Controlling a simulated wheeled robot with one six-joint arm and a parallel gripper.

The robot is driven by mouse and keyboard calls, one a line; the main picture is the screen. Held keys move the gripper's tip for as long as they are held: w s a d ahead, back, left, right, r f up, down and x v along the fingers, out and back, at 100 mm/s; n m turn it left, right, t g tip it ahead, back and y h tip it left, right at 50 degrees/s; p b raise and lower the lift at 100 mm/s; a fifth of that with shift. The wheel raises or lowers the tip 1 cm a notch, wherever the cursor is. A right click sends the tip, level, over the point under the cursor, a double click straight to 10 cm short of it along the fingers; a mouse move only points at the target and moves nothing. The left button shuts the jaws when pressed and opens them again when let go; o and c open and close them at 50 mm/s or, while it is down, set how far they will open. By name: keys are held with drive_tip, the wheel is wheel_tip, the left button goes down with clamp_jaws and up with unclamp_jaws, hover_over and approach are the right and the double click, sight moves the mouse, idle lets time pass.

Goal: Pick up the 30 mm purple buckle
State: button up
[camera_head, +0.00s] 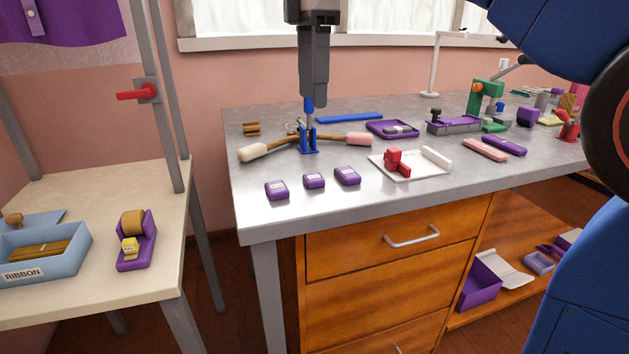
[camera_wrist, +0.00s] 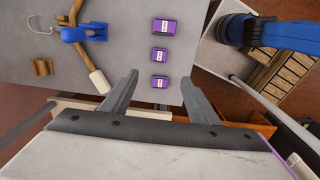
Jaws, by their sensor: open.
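Three purple buckles with white labels lie in a row near the worktable's front edge: left (camera_head: 276,190), middle (camera_head: 313,181) and right (camera_head: 347,176). The labels are too small to read, so I cannot tell which is the 30 mm one. In the wrist view they form a column: top (camera_wrist: 164,26), middle (camera_wrist: 160,54) and bottom (camera_wrist: 160,82). The top one looks largest, the middle one smallest. My gripper (camera_head: 313,103) hangs pointing down, high above the table. In the wrist view its fingers (camera_wrist: 160,82) are spread wide and empty.
A lower side table (camera_head: 90,190) holds a ribbon box (camera_head: 40,262). Bare metal surrounds the buckles.

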hover_over(314, 176)
drive_tip(key=f, duration=1.2)
drive_tip(key=shift+s+a, duration=0.15)
drive_tip(key=shift+s, duration=0.1)
drive_tip(key=shift+w+f, duration=0.15)
drive_tip(key=shift+f, duration=2.45)
drive_tip(key=c, duration=1.1)
